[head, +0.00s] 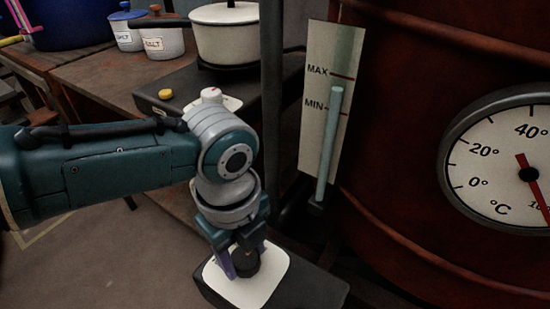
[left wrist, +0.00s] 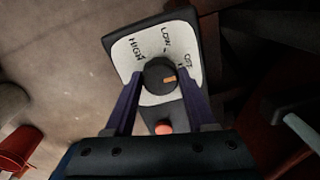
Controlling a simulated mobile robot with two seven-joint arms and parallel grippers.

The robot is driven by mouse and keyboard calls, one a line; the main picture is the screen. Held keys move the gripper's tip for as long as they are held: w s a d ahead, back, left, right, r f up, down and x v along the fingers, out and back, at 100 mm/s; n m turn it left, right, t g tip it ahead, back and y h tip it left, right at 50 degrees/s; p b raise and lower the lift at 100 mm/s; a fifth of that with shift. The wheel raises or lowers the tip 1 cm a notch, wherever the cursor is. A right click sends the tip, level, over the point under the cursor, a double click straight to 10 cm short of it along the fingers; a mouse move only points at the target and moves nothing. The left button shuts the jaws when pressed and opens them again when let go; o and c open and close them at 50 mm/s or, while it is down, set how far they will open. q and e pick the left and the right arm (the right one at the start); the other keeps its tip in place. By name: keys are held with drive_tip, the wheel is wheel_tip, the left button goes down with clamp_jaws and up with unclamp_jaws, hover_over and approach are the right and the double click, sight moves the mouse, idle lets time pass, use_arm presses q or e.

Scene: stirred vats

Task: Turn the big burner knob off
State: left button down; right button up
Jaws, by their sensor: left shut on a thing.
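The big burner knob (left wrist: 157,72) is black and round with an orange pointer mark. It sits on a white plate (left wrist: 150,95) marked HIGH, LOW and OFF. The mark points to the right, close to the OFF label. In the head view the knob (head: 247,264) shows at the bottom, on its pale plate (head: 268,285). My left gripper (head: 245,263) reaches down over it, shut on the knob, one finger on each side; the left wrist view also shows the gripper (left wrist: 161,78). My right gripper is not in view.
A big rust-red vat (head: 410,100) with a level gauge (head: 328,145) and a dial thermometer (head: 505,160) stands to the right. A dark post (head: 272,90) rises near my arm. A white pot (head: 228,35) and a small white knob (head: 211,95) are behind. A red round part (left wrist: 163,128) is near the plate.

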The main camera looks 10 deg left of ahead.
sight(243, 260)
use_arm(q)
drive_tip(key=shift+c, duration=1.1)
unclamp_jaws()
wheel_tip(243, 260, up, 10)
drive_tip(key=p, duration=0.5)
drive_tip(key=shift+s, duration=0.15)
